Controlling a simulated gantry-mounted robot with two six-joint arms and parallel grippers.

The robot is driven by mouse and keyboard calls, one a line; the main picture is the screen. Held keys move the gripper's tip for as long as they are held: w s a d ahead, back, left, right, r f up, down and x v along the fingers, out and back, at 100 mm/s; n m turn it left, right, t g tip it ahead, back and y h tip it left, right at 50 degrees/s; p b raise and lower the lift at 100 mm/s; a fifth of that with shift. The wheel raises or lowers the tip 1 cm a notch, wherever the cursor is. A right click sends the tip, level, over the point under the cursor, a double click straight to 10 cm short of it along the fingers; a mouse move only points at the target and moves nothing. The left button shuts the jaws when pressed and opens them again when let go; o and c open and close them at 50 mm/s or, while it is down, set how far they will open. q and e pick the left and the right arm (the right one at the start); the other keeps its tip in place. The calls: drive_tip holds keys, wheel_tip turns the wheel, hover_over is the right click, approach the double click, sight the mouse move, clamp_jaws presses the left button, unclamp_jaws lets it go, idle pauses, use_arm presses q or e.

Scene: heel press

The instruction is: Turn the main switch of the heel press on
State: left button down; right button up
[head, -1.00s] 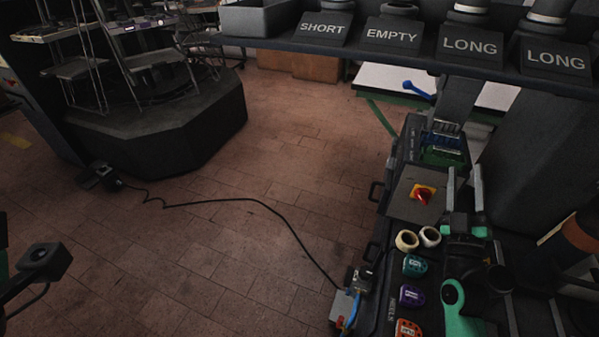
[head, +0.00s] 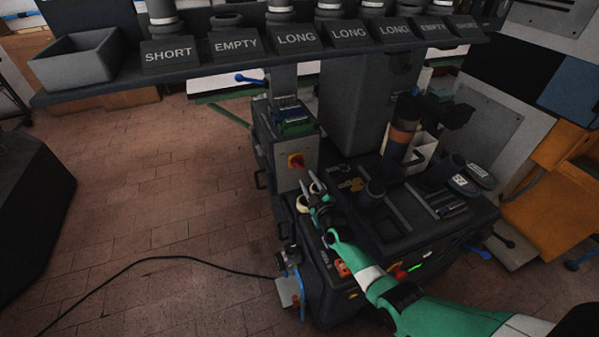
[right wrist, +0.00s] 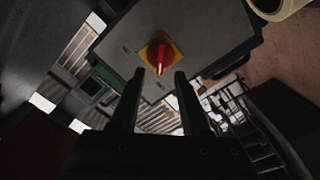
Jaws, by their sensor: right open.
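The main switch (head: 296,161) is a red knob on a yellow square plate, on the grey panel of the heel press (head: 290,178). In the right wrist view the red knob (right wrist: 159,58) lies just ahead of my fingertips, roughly centred between them. My right gripper (head: 312,182) is open, its two fingers apart and pointing at the switch from below and to the right. In the right wrist view the open fingers (right wrist: 160,77) hold nothing, and a contact with the knob cannot be told. My left gripper is not in view.
Rolls of tape (head: 304,203) lie beside my right gripper. A shelf (head: 250,74) with labelled bins, SHORT, EMPTY and LONG, runs across above the press. A black cable (head: 160,259) crosses the floor. Open brick floor (head: 180,210) lies to the left.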

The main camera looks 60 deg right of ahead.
sight(299, 166)
drive_tip(key=b+x, duration=0.5)
drive_tip(key=x, duration=0.2)
drive_tip(key=shift+w+d, duration=0.1)
drive_tip(key=shift+w, duration=0.15)
clamp_jaws()
